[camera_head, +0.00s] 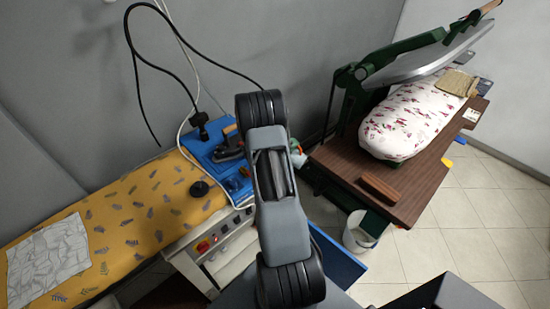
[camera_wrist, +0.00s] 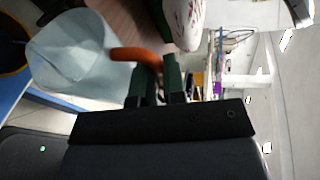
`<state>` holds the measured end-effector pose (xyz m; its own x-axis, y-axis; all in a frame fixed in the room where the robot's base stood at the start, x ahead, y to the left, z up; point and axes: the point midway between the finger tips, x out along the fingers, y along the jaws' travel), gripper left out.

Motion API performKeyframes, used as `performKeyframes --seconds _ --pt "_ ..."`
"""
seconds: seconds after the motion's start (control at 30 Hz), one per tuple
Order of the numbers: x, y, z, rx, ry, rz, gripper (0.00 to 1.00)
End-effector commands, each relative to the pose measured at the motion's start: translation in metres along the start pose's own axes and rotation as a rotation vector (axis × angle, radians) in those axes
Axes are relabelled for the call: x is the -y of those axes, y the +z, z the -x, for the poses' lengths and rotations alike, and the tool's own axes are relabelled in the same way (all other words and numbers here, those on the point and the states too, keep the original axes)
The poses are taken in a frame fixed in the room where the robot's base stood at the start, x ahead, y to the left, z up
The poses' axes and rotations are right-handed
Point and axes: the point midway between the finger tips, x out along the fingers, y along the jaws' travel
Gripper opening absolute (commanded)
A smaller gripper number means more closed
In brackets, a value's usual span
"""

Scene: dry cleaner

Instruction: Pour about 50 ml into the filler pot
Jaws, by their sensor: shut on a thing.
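In the wrist view, a pale blue translucent jug (camera_wrist: 85,55) with an orange handle (camera_wrist: 135,55) is held by my gripper (camera_wrist: 160,82). The green fingers are shut on the handle, and the jug appears tilted. In the head view, a small part of the jug (camera_head: 298,158) shows just right of my arm, which hides my gripper. A dark, round-edged thing (camera_wrist: 12,48) is beside the jug at the left edge of the wrist view. I cannot tell whether it is the filler pot. No liquid or level can be made out.
A blue tray (camera_head: 210,150) with an iron (camera_head: 230,148) lies on the yellow ironing board (camera_head: 130,215). At right stands a press with a flowered pad (camera_head: 410,120) on a brown table (camera_head: 430,175). A white bucket (camera_head: 358,235) stands below. Tiled floor at right is clear.

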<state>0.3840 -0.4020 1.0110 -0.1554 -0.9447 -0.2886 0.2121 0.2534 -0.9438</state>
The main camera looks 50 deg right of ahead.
Motion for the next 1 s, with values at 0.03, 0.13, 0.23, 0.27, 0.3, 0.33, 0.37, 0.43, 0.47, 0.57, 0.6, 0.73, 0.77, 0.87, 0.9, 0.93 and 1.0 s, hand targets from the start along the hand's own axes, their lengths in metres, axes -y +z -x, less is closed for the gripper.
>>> performKeyframes --seconds 0.03,0.13,0.23,0.27,0.3,0.33,0.37,0.43,0.47,0.57,0.6,0.73,0.77,0.87,0.9,0.93,1.0 --pt "0.0 0.001 0.0 0.0 -0.002 0.002 0.0" --pt "0.001 0.002 0.001 -0.001 -0.004 0.009 0.0" --pt "0.001 0.003 0.001 -0.002 -0.007 0.013 0.0" --pt "0.001 0.003 0.001 -0.003 -0.007 0.015 0.0" --pt "0.001 0.004 0.002 -0.003 -0.008 0.017 0.0" --pt "0.001 0.004 0.002 -0.004 -0.009 0.018 0.0" --pt "0.001 0.004 0.002 -0.004 -0.01 0.02 0.0" --pt "0.001 0.005 0.002 -0.006 -0.012 0.025 0.0" --pt "0.001 0.006 0.002 -0.006 -0.013 0.027 0.0" --pt "0.001 0.007 0.003 -0.008 -0.015 0.034 0.0" --pt "0.001 0.007 0.003 -0.008 -0.016 0.036 0.0" --pt "0.001 0.009 0.004 -0.01 -0.019 0.046 0.0" --pt "0.001 0.01 0.004 -0.01 -0.02 0.048 0.0" --pt "0.002 0.011 0.004 -0.012 -0.023 0.056 0.0" --pt "0.002 0.011 0.004 -0.013 -0.025 0.059 0.0" --pt "0.002 0.011 0.005 -0.013 -0.026 0.061 0.0" --pt "0.002 0.012 0.005 -0.015 -0.028 0.066 0.0"
